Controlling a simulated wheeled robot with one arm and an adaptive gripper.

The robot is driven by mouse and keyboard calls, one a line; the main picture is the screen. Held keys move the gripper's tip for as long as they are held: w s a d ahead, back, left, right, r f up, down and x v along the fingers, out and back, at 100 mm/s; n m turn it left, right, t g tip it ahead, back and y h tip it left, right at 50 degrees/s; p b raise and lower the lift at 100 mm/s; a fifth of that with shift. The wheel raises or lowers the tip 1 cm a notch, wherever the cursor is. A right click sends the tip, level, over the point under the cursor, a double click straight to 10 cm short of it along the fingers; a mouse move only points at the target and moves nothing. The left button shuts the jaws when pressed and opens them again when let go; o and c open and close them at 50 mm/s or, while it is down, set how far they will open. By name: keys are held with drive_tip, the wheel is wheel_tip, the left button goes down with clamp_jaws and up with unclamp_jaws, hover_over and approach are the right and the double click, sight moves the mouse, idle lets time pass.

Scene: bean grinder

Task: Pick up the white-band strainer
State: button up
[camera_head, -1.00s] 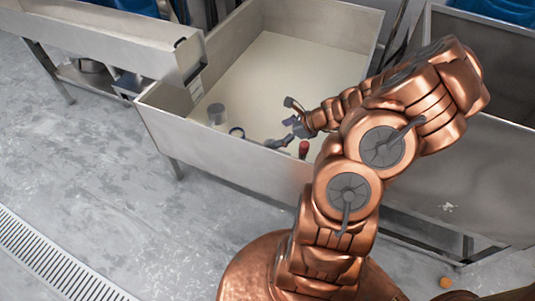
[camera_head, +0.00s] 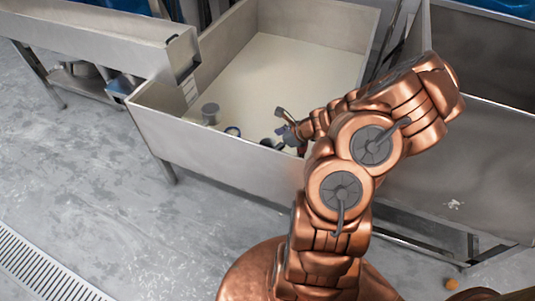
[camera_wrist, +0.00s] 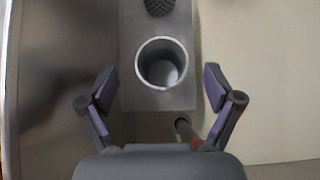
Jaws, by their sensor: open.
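My gripper (camera_head: 284,127) is open over the front part of the pale-floored bin (camera_head: 290,75). In the wrist view its two purple-lined fingers (camera_wrist: 160,88) stand wide apart with nothing held. Between and beyond them is a round metal cup-like piece with a pale rim (camera_wrist: 162,62), at a grey rectangular block (camera_wrist: 185,98). I cannot tell for sure whether this is the white-band strainer. A dark mesh piece (camera_wrist: 159,6) is cut off at the top edge. In the head view, a grey cylinder (camera_head: 210,115) and a dark-rimmed round piece (camera_head: 232,131) are left of my gripper.
A small grey cylindrical piece (camera_wrist: 183,126) with a red part (camera_wrist: 197,144) is near the right finger. Dark items (camera_head: 268,142) lie by the bin's front wall (camera_head: 220,155). The bin's back floor is clear. A steel trough (camera_head: 100,45) adjoins at left.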

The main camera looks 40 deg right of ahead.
sight(267, 144)
drive_tip(key=shift+b+x, duration=0.35)
drive_tip(key=shift+x, duration=1.6)
drive_tip(key=shift+d+f, duration=0.15)
drive_tip(key=shift+c, duration=0.2)
drive_tip(key=c, duration=1.3)
